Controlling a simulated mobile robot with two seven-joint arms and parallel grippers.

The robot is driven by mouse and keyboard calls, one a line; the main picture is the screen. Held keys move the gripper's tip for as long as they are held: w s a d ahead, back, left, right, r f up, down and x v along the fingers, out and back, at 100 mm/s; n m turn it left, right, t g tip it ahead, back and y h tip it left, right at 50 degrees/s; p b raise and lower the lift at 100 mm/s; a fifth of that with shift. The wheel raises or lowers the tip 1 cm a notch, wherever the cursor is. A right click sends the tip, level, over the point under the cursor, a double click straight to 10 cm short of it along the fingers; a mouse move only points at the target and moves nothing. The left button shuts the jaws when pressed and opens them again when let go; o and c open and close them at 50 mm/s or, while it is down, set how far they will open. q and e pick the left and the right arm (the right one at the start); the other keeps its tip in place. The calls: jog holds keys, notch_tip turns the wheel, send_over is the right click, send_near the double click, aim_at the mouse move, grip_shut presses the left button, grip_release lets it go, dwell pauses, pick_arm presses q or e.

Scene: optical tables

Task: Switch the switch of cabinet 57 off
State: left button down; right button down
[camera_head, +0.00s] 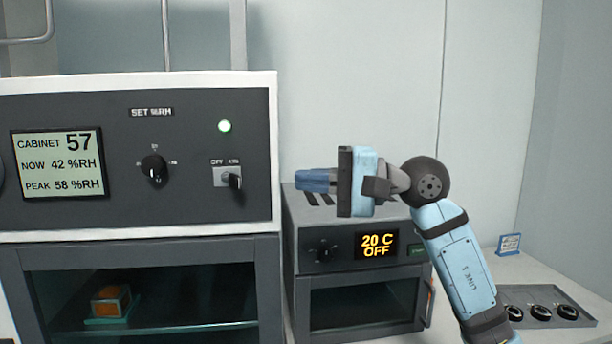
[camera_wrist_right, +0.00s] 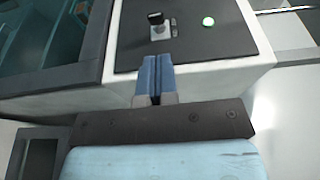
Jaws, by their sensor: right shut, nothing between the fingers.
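Cabinet 57 (camera_head: 200,110) stands at the left with a dark front panel. Its display (camera_head: 60,163) reads 42 %RH now and 58 %RH peak. The switch (camera_head: 234,180) is a small black lever on a light plate, leaning right, away from the OFF label. It also shows in the right wrist view (camera_wrist_right: 156,19), beyond my fingertips. A green lamp (camera_head: 225,127) above it is lit. My right gripper (camera_head: 298,181) is shut and empty, to the right of the switch and apart from it; its blue fingers point left, toward the panel. My left gripper is out of view.
A black knob (camera_head: 154,168) sits left of the switch. Below the panel is a glass-fronted chamber (camera_head: 170,328) with an orange item inside. A smaller unit reading 20 C OFF (camera_head: 377,245) stands under my right gripper. A tray with black round pieces (camera_head: 552,297) lies at right.

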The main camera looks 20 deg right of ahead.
aim_at(241, 180)
jog(key=p+x, duration=0.1)
jog(key=x, duration=0.5)
jog(key=shift+r, duration=0.15)
jog(key=shift+w+a, duration=0.35)
jog(key=shift+a, duration=0.25)
jog(key=shift+s+a, duration=0.1)
jog(key=shift+s, duration=0.05)
jog(key=shift+s+a+b, duration=0.1)
jog(key=shift+a+b, duration=0.05)
jog(key=shift+b, duration=0.45)
